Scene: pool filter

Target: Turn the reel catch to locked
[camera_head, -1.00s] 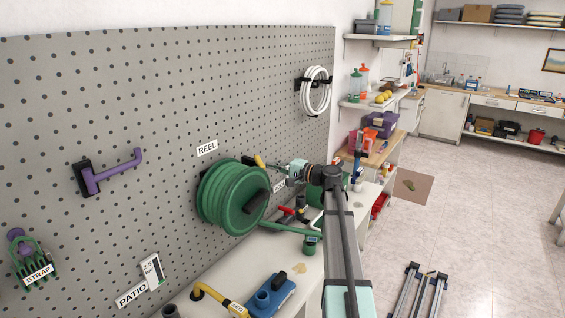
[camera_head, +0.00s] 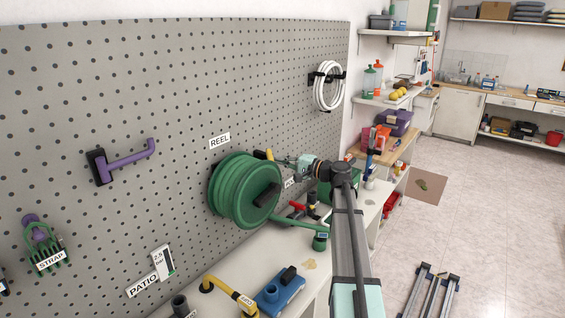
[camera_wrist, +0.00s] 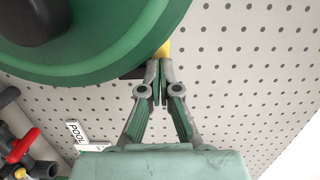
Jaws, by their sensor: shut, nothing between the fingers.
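The green hose reel (camera_head: 232,190) hangs on the pegboard under the REEL label (camera_head: 219,141). A small yellow piece (camera_head: 269,154), which looks like the reel catch, sticks out by the reel's upper right edge. In the wrist view the yellow piece (camera_wrist: 163,50) shows just beyond my fingertips, beside the reel's rim (camera_wrist: 130,62). My gripper (camera_head: 277,161) comes in from the right. Its fingertips (camera_wrist: 158,70) are together with nothing between them, at or very near the yellow piece. I cannot tell whether they touch. The catch's base is partly hidden by the reel and fingers.
A red-handled valve (camera_wrist: 22,146) and pipes sit below the reel. The counter (camera_head: 235,262) holds a blue device (camera_head: 278,292) and a yellow pipe (camera_head: 228,292). A purple hook (camera_head: 125,160) and a white coiled hose (camera_head: 328,88) hang on the pegboard (camera_head: 180,90).

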